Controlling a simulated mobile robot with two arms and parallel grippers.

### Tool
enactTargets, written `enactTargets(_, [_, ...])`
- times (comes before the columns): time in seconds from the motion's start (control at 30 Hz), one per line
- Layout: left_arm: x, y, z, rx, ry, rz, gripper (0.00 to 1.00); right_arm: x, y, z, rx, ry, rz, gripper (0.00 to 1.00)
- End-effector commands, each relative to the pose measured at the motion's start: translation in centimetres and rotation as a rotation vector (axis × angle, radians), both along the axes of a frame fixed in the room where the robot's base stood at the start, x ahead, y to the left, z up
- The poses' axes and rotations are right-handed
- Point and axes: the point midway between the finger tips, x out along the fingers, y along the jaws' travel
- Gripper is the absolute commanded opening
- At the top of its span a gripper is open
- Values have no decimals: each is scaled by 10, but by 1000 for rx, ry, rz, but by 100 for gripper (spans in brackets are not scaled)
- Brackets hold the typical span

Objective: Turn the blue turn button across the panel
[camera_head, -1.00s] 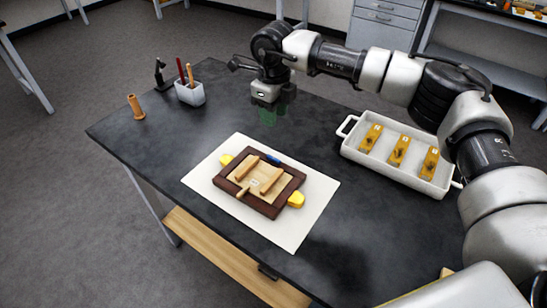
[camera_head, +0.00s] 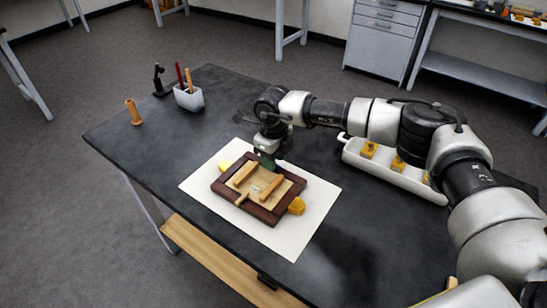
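A dark brown wooden frame (camera_head: 264,214) holds a light wooden panel (camera_head: 257,184) with two raised wooden strips. It lies flat on a white sheet on the table. My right gripper (camera_head: 268,162), with green fingers, is low over the frame's far edge, where the blue turn button was seen earlier. The gripper hides the button, so its angle and any contact do not show. Whether the fingers are open or shut on it is too small to tell. A small wooden turn button (camera_head: 242,198) is at the near edge. My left gripper is out of view.
A white tray (camera_head: 400,178) with several yellow pieces stands to the right, partly behind my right arm. A white cup with pens (camera_head: 188,98) and a wooden peg (camera_head: 134,112) are at the back left.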

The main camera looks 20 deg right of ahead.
Motion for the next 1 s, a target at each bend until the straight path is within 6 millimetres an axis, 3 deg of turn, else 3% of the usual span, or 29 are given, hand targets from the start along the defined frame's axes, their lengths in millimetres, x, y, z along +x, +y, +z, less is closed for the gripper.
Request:
enactTargets(0.37, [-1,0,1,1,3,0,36,0,0,-9,0,0,1,36])
enactTargets(0.4, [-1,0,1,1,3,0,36,0,0,-9,0,0,1,35])
enactTargets(0.63, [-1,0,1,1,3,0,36,0,0,-9,1,-1,1,0])
enactTargets(1.0, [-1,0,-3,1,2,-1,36,0,0,-10,1,-2,33,0])
